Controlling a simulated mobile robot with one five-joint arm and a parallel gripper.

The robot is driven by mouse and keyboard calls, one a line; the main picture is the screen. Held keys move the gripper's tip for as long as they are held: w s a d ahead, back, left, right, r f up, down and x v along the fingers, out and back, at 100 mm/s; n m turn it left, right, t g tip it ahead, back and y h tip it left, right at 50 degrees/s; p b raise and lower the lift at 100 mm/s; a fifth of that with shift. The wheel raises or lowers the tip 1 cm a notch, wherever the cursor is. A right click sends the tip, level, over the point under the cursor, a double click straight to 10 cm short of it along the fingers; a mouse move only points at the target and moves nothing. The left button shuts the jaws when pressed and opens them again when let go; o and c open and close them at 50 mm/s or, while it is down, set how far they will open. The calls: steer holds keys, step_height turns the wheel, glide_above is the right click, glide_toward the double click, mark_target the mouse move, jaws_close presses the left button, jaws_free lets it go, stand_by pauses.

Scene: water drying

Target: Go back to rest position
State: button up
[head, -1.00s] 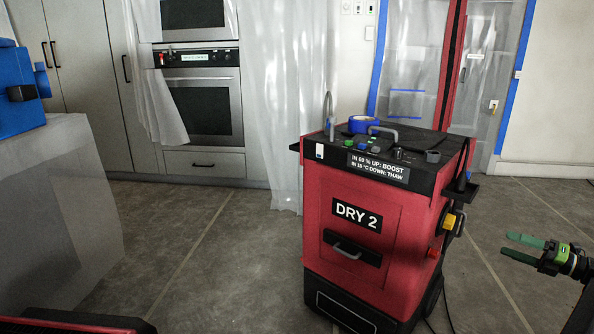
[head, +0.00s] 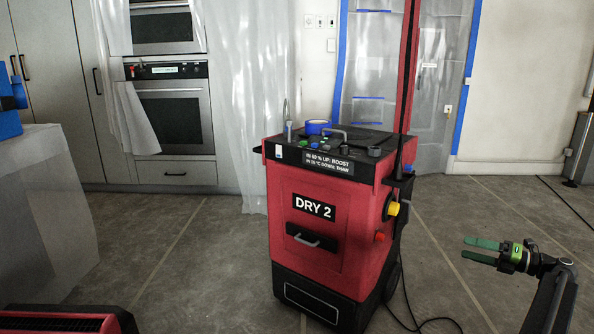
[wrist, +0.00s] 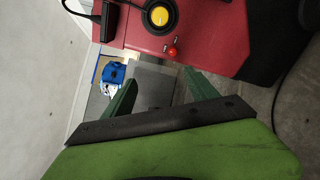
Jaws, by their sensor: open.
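My gripper (head: 482,250) is at the lower right of the head view, its green fingers pointing left. The fingers are apart and nothing is between them. It is in mid-air, to the right of the red dryer marked DRY 2 (head: 290,268) and clear of it. In the wrist view the two green fingers (wrist: 160,92) also stand apart. The dryer's side shows beyond them, with a yellow round knob (wrist: 158,16) and a red knob (wrist: 172,52).
A blue tape roll (head: 317,127) lies on the dryer's top. A covered block (head: 45,200) stands at left, with a blue object (head: 8,118) on it. A red unit (head: 55,318) is at the lower left. A black cable lies on the floor right of the dryer. Grey floor (head: 440,210) is open there.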

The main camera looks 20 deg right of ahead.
steer(key=w+a+f+n+g+p, duration=0.1)
steer(key=w+a+f+n+g, duration=0.2)
steer(key=a, duration=0.6)
steer(key=w+a+f+n+g, duration=0.25)
steer(key=w+a+n, duration=0.35)
steer(key=a, duration=0.4)
steer(key=w+a+f+n+g+p, duration=0.1)
steer(key=w+a+f+n+g, duration=0.2)
steer(key=a, duration=0.6)
steer(key=s+a+f+n+g+h+p, duration=0.1)
steer(key=s+a+f+n+g+h, duration=0.15)
steer(key=a+n, duration=0.75)
steer(key=s+a+f+n+g+h+p, duration=0.1)
steer(key=s+a+f+n+h+p, duration=0.2)
steer(key=a+n, duration=0.8)
steer(key=s+a+f+n+g+h, duration=0.2)
steer(key=a+n+h, duration=0.35)
steer(key=a, duration=0.75)
step_height(320, 180, up, 38)
steer(key=n+y+p, duration=0.1)
steer(key=n+p, duration=0.1)
steer(key=p, duration=3.6)
steer(key=shift+f+n, duration=0.2)
steer(key=shift+n, duration=0.15)
steer(key=shift+w, duration=0.15)
